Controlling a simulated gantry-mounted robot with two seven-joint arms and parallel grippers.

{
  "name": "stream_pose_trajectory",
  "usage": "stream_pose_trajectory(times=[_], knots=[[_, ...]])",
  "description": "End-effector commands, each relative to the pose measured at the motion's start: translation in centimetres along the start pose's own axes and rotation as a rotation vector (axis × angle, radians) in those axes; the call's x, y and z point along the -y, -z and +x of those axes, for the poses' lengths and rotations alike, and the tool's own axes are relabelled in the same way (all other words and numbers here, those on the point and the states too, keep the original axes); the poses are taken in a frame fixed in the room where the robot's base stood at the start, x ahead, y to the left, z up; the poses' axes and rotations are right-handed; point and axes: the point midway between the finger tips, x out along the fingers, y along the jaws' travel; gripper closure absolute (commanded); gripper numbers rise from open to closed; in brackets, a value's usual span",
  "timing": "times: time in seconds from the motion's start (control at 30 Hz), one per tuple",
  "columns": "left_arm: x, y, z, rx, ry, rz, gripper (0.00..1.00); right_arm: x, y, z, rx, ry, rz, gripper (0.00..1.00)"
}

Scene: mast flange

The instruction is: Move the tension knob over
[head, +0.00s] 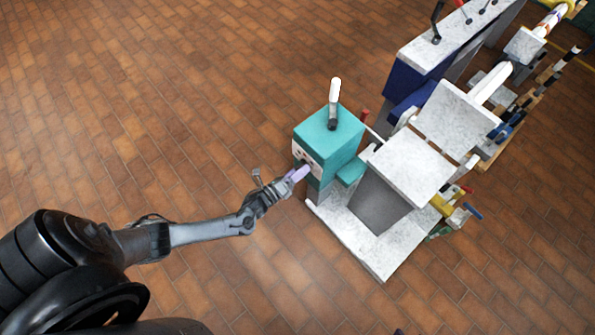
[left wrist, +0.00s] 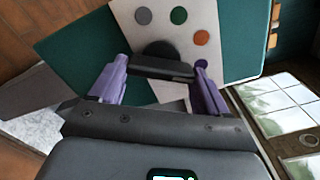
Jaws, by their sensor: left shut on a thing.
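The tension knob (left wrist: 160,68) is a dark bar on a round black base, on the pale front panel (left wrist: 190,22) of a teal box (head: 335,130). My left gripper (head: 298,173) reaches this panel from the left in the head view. In the left wrist view, the purple fingers of my left gripper (left wrist: 163,84) stand on either side of the knob's bar and are shut on it. In the head view the gripper hides the knob. My right gripper is not in view.
The panel also has grey, green (left wrist: 179,15), orange and purple round spots close to the knob. A white-handled lever (head: 334,92) stands on top of the teal box. A grey and white machine (head: 412,165) lies to the right. The tiled floor (head: 180,90) on the left is clear.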

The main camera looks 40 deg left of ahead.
Motion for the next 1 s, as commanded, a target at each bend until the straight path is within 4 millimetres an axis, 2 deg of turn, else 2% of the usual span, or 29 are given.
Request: stream_pose_trajectory(times=[0.3,0.33,0.47,0.5,0.77,0.87,1.0], knots=[[-0.1,0.0,0.0,-0.001,-0.003,0.004,0.54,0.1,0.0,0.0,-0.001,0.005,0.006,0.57],[-0.1,0.0,0.0,-0.001,-0.003,0.004,0.22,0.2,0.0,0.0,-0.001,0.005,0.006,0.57],[-0.1,0.0,0.0,-0.001,-0.003,0.004,0.02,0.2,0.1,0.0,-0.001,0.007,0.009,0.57],[-0.1,0.0,0.0,-0.001,-0.002,0.003,0.00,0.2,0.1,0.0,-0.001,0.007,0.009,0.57],[-0.1,0.0,-0.2,-0.001,-0.002,0.002,0.00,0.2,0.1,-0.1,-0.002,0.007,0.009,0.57],[0.0,0.0,-0.9,-0.002,-0.003,0.002,0.00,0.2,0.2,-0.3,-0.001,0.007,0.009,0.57],[0.0,0.0,-2.8,-0.002,-0.005,0.002,0.00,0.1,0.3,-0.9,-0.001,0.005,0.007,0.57]])
